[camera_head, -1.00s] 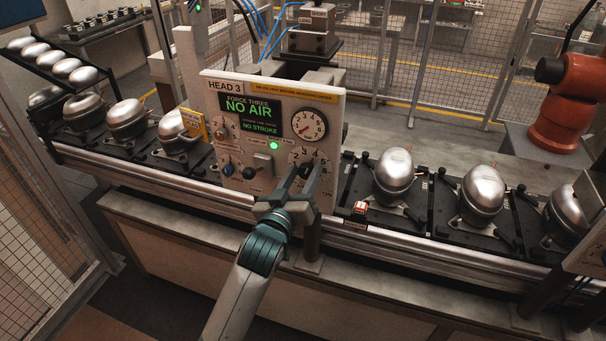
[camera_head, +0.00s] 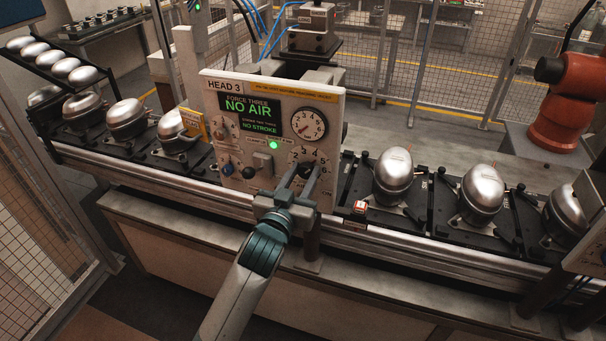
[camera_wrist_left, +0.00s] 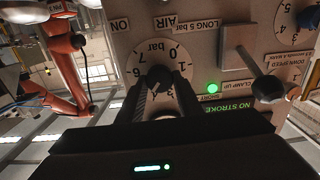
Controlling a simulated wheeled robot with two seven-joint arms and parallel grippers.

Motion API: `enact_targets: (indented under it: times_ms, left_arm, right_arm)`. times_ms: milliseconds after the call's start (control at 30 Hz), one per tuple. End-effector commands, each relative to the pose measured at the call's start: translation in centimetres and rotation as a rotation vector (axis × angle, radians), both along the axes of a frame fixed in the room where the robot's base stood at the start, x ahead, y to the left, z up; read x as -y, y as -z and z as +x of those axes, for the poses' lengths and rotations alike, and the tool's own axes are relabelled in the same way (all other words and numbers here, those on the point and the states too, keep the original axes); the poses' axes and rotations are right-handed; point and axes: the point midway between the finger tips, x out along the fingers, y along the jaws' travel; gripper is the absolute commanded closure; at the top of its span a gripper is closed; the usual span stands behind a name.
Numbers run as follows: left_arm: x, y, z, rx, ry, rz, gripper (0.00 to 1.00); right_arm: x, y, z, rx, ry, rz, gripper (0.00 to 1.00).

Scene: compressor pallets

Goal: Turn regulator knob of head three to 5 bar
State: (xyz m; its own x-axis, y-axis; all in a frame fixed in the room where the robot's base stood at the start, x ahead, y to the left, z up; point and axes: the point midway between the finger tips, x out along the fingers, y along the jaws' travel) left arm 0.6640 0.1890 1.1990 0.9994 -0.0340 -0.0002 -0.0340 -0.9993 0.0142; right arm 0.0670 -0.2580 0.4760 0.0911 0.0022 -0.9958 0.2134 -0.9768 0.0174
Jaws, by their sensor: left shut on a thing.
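The HEAD 3 panel (camera_head: 235,100) stands upright at the conveyor. Its screen reads NO AIR and NO STROKE. The black regulator knob shows in the left wrist view (camera_wrist_left: 158,76), at the centre of a white dial (camera_wrist_left: 134,66) marked in bar. My left gripper (camera_head: 305,174) is shut on this knob, one finger on each side. The fingers and the hand hide part of the dial, and I cannot read the knob's setting. The round gauge (camera_head: 309,125) above has its needle toward the lower left. My right gripper is not in view.
A metal lever (camera_wrist_left: 240,45) and a blue knob (camera_head: 227,169) sit on the panel beside the dial. A green lamp (camera_head: 274,145) is lit. Silver compressors (camera_head: 394,176) stand on pallets on both sides. An orange robot (camera_head: 560,105) is at the right.

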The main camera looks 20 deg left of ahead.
Motion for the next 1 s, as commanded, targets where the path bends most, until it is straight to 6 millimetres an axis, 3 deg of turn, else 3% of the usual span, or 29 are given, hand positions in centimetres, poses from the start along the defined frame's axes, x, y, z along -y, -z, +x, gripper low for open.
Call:
enact_targets:
  times_ms: [500, 1000]
  left_arm:
    - [0.12, 0.01, 0.01, 0.011, 0.0, 0.328, 0.9]
    - [0.16, 0.04, -0.01, 0.012, 0.0, 0.364, 0.9]
  right_arm:
    - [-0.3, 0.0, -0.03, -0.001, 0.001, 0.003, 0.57]
    - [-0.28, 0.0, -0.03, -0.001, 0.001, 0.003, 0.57]
